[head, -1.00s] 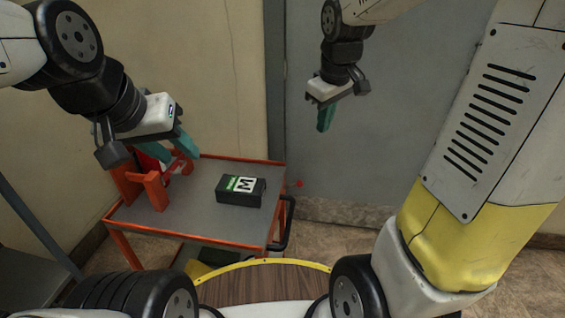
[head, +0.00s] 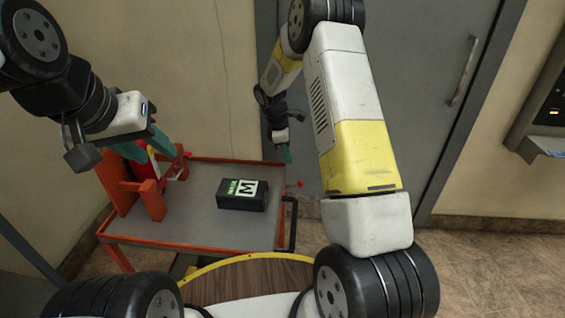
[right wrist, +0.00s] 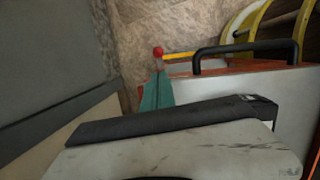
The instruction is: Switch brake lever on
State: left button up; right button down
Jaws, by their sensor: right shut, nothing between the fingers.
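The brake lever, which I take to be the red ball knob (head: 300,183) on a thin rod, sticks out at the right edge of the cart (head: 205,222). In the right wrist view its red ball (right wrist: 158,51) sits at the end of a yellow rod. My right gripper (head: 287,156) is shut and empty, above and slightly left of the knob in the head view. Its teal fingertips (right wrist: 158,74) appear just below the ball in the wrist view; contact cannot be told. My left gripper (head: 150,152) has its teal fingers apart above the cart's left side, over a red object (head: 128,150).
A black box marked M (head: 242,195) lies on the cart top. An orange bracket (head: 150,198) stands at its left. A black handle (head: 291,222) is on the cart's right side, close to the knob. A grey door (head: 420,90) stands behind.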

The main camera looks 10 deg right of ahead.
aim_at(302, 183)
dwell(0.3)
jog(key=x, duration=1)
jog(key=shift+d+f, duration=0.1)
jog(key=shift+s+d+f+y, duration=0.1)
jog(key=shift+d+f+y, duration=0.1)
jog(key=shift+d+y, duration=0.3)
jog(key=shift+s+d+f+y, duration=0.15)
jog(key=shift+d+f+y, duration=0.05)
jog(key=shift+y, duration=0.5)
jog(key=f+y, duration=0.1)
jog(key=d+t+y, duration=0.1)
jog(key=y, duration=0.1)
jog(key=shift+s+d+f+t, duration=0.2)
jog(key=shift+f+t, duration=0.1)
jog(key=shift+f, duration=0.1)
jog(key=shift+a+f, duration=0.1)
jog(key=shift+f, duration=0.05)
jog(key=shift+s+d+f, duration=0.1)
jog(key=shift+d+f, duration=0.1)
jog(key=shift+f, duration=0.4)
jog(key=shift+d+f, duration=0.25)
jog(key=shift+f, duration=0.35)
jog(key=shift+f, duration=0.1)
